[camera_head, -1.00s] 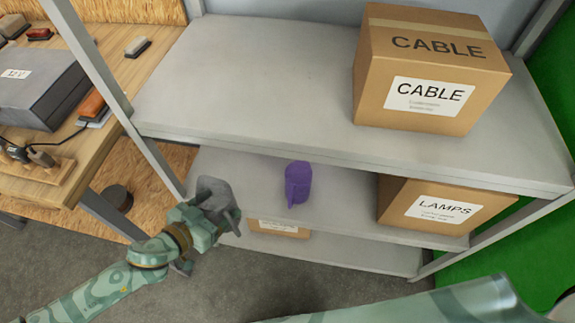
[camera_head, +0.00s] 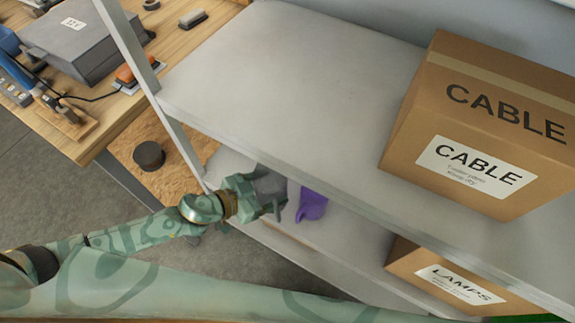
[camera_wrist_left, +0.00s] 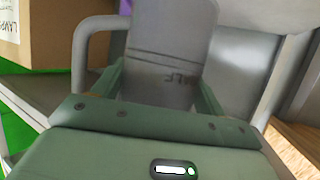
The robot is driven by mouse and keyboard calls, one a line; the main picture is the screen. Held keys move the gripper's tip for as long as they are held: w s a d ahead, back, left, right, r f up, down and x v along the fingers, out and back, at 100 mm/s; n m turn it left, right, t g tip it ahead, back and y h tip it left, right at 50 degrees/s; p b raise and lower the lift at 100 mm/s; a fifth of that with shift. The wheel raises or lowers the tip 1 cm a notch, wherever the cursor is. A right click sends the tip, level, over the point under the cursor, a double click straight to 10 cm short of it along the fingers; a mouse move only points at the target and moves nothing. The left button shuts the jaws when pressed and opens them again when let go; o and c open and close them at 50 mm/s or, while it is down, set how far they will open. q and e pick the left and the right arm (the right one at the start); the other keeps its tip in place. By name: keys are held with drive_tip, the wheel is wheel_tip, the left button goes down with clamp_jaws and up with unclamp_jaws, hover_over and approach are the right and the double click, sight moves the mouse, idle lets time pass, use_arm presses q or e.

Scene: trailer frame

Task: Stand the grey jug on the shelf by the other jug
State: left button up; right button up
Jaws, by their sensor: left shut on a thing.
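The grey jug (camera_head: 270,186) is held in my left gripper (camera_head: 265,195), which is shut on it at the left end of the middle shelf (camera_head: 350,248). The left wrist view shows the jug's grey body (camera_wrist_left: 168,45) between the fingers, with its handle on the left. The purple jug (camera_head: 312,204) stands on the middle shelf just to the right of the grey one, with a small gap. I cannot tell whether the grey jug's base touches the shelf. My right gripper is out of view.
The upper shelf (camera_head: 290,90) overhangs the middle one and carries a CABLE box (camera_head: 470,135). A LAMPS box (camera_head: 450,285) sits on the middle shelf to the right. A shelf post (camera_head: 130,45) rises at the left, beside a workbench (camera_head: 120,110).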

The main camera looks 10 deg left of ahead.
use_arm(q)
drive_tip(key=w+a+f+b, duration=0.1)
drive_tip(key=w+f+b, duration=0.3)
drive_tip(key=w+a+f+b, duration=0.1)
drive_tip(key=w+f+b, duration=0.3)
drive_tip(key=f+b, duration=0.1)
drive_tip(key=w+a+f+b, duration=0.2)
drive_tip(key=w+f+b, duration=0.2)
drive_tip(key=shift+w+a+f+b, duration=0.1)
drive_tip(key=shift+w+f+b, duration=0.1)
drive_tip(key=shift+w+b, duration=0.2)
drive_tip(key=shift+r, duration=0.35)
drive_tip(key=shift+f, duration=0.3)
drive_tip(key=o, duration=1)
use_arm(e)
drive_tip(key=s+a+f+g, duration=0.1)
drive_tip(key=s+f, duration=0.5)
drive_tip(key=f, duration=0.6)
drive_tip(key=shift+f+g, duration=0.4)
use_arm(q)
drive_tip(key=shift+r, duration=0.1)
